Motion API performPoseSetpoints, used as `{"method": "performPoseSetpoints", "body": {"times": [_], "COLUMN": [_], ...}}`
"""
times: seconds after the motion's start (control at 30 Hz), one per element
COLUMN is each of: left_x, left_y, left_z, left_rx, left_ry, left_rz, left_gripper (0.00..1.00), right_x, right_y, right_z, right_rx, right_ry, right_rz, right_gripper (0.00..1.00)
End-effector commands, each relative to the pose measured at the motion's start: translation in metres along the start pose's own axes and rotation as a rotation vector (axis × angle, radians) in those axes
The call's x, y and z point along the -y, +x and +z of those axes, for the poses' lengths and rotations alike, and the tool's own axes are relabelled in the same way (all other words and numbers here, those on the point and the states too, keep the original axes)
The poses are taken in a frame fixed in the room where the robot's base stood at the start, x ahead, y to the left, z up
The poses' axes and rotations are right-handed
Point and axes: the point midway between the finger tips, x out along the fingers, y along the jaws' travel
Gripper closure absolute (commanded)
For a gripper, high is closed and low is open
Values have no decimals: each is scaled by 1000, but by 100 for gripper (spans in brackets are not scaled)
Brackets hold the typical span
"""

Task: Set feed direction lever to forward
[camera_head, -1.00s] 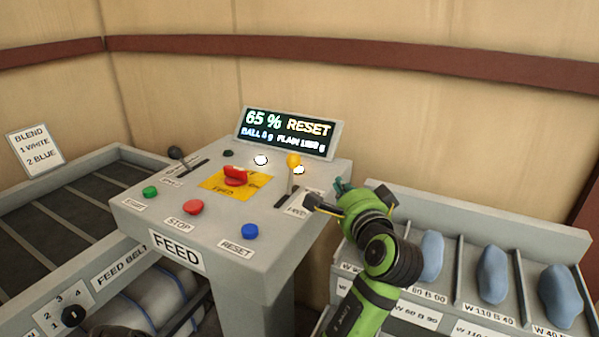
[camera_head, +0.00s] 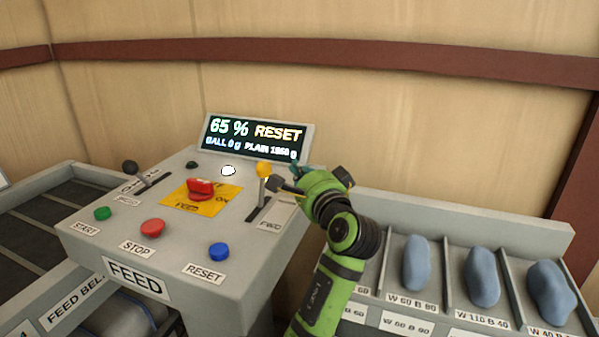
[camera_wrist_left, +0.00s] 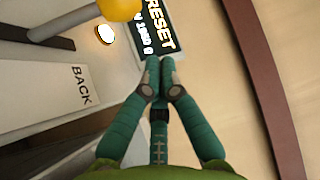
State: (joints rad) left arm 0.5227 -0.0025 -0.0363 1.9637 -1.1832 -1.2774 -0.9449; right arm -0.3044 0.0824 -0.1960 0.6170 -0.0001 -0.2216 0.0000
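The lever with a yellow knob (camera_head: 263,170) stands up from a dark slot on the right side of the grey feed console (camera_head: 150,250). Its knob and grey shaft also show at the top left of the left wrist view (camera_wrist_left: 55,22), beside a white label reading BACK (camera_wrist_left: 80,85). My left gripper (camera_head: 297,172) is just right of the lever, apart from it in the wrist view. Its green fingers (camera_wrist_left: 161,80) are together with nothing between them, pointing toward the display. My right gripper is not in view.
The console also has a red switch (camera_head: 200,188) on a yellow plate, a black-knobbed lever (camera_head: 130,167), and green, red and blue buttons. A display (camera_head: 255,138) reading 65 % RESET stands behind. Right is a divided tray (camera_head: 500,225) with blue lumps.

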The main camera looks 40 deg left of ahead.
Motion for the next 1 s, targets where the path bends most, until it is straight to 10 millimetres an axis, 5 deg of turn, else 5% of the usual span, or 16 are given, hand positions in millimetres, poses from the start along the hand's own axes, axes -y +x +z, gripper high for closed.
{"method": "performPoseSetpoints", "body": {"times": [0.33, 0.6, 1.0], "left_x": [2, 1, 0], "left_y": [66, 42, 38], "left_z": [2, 26, 32], "left_rx": [1, -1, 0], "left_ry": [-1, -1, -1], "left_rz": [0, 0, 1], "left_gripper": [100, 100, 100], "right_x": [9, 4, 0], "right_y": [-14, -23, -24], "right_z": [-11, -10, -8], "right_rx": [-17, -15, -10], "right_ry": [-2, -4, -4], "right_rz": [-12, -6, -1], "right_gripper": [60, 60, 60]}}
